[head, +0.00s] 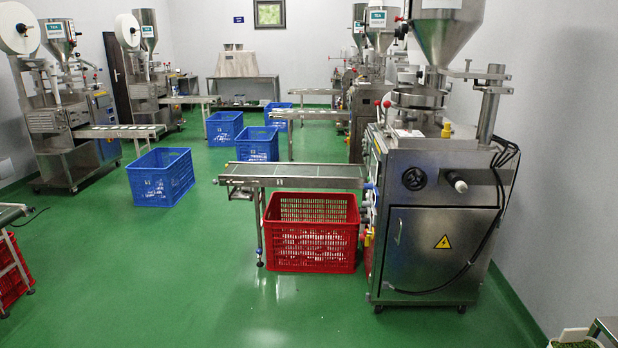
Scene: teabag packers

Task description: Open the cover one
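A steel packing machine (440,200) stands at the right. Its front has a closed cabinet door (430,258) with a yellow warning sign and a handle at the left edge. A black round knob (414,179) and a pale knob sit above the door. A cone-shaped steel hopper (447,32) tops the machine; its upper rim is cut off by the picture edge, so I cannot see whether a lid is on it. I cannot tell which part is cover one. Neither of my grippers is in view.
A red crate (312,264) stands under the machine's short conveyor (294,183). A blue crate (160,193) and several others stand farther back near more machines. Green floor (150,285) is clear in front.

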